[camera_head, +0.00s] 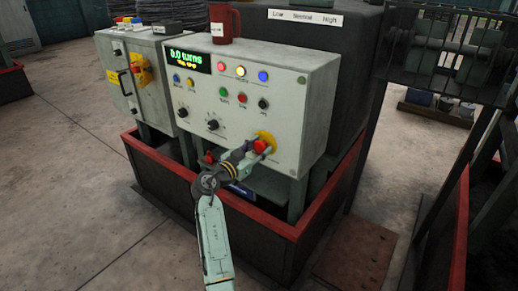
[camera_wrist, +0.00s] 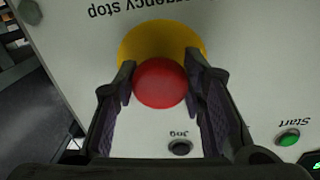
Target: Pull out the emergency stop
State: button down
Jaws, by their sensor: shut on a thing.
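The emergency stop is a red mushroom button (camera_head: 261,146) on a yellow round backing, at the lower right of the white control panel's front. In the wrist view the red button (camera_wrist: 160,83) sits in the middle, with the yellow backing (camera_wrist: 163,38) behind it and the upside-down words "Emergency stop" above. My gripper (camera_head: 256,153) is at the button, and it also shows in the wrist view (camera_wrist: 160,85). Its two dark fingers are on either side of the red head and are shut on it. Whether the button is pressed in or out cannot be told.
The control panel (camera_head: 310,112) has lights, knobs and a green display reading "0.0 turns". A black jog button (camera_wrist: 180,147) and a green start button (camera_wrist: 289,138) are near my fingers. A red mug (camera_head: 224,22) stands on top. A red-edged low barrier (camera_head: 255,218) runs below the panel.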

jog(key=shift+f, duration=0.15)
jog(key=shift+s+a+f+b, duration=0.1)
jog(key=shift+s+a+b, duration=0.1)
jog(key=shift+b, duration=0.45)
jog(key=shift+s+a+b, duration=0.15)
jog(key=shift+s+b, duration=0.15)
jog(key=shift+b, duration=0.4)
jog(key=c, duration=1)
grip_release()
jog(key=shift+r, duration=0.25)
jog(key=shift+s+a, duration=0.1)
jog(key=v, duration=1.2)
